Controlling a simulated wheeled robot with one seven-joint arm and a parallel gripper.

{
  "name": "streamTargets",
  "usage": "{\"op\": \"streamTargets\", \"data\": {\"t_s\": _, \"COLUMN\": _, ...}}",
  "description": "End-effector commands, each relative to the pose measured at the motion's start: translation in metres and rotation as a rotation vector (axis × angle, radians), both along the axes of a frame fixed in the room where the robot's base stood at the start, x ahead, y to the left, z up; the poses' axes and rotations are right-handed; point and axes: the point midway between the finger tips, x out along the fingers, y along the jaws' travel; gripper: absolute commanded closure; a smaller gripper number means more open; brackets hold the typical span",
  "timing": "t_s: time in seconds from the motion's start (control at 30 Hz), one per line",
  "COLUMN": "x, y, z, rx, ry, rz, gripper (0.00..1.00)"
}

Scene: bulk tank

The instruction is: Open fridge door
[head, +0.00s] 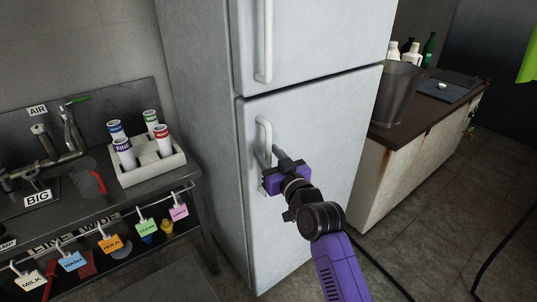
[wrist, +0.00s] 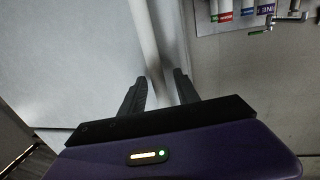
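The fridge (head: 210,100) is a tall pale grey two-door unit. Its upper door (head: 320,40) and lower door (head: 330,150) both look shut. Each has a white vertical bar handle near its left edge. The lower handle (head: 264,135) also shows in the wrist view (wrist: 146,38), running down between my fingers. My purple gripper (head: 271,170) is at the lower part of this handle. In the wrist view my two dark fingers (wrist: 160,80) are spread, one on each side of the handle, with gaps visible. The handle's lower end is partly hidden by my gripper.
A dark sink bench (head: 60,215) with a white tray of labelled tubes (head: 150,168) stands left of the fridge. Right of it is a rusty white counter (head: 400,165) with a grey bucket (head: 397,95) and bottles. Floor shows between the fridge and the viewer's right.

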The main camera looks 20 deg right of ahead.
Motion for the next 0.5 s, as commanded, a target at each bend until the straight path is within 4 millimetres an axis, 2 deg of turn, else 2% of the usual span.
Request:
{"op": "streamTargets", "data": {"t_s": 0.2, "x": 0.0003, "y": -0.0001, "z": -0.0001, "rx": 0.0, "ry": 0.0, "rz": 0.0, "gripper": 0.62}}
{"op": "streamTargets", "data": {"t_s": 0.4, "x": 0.0001, "y": -0.0001, "z": -0.0001, "rx": 0.0, "ry": 0.0, "rz": 0.0, "gripper": 1.0}}
{"op": "streamTargets", "data": {"t_s": 0.5, "x": 0.0001, "y": -0.0002, "z": -0.0002, "rx": 0.0, "ry": 0.0, "rz": 0.0, "gripper": 1.0}}
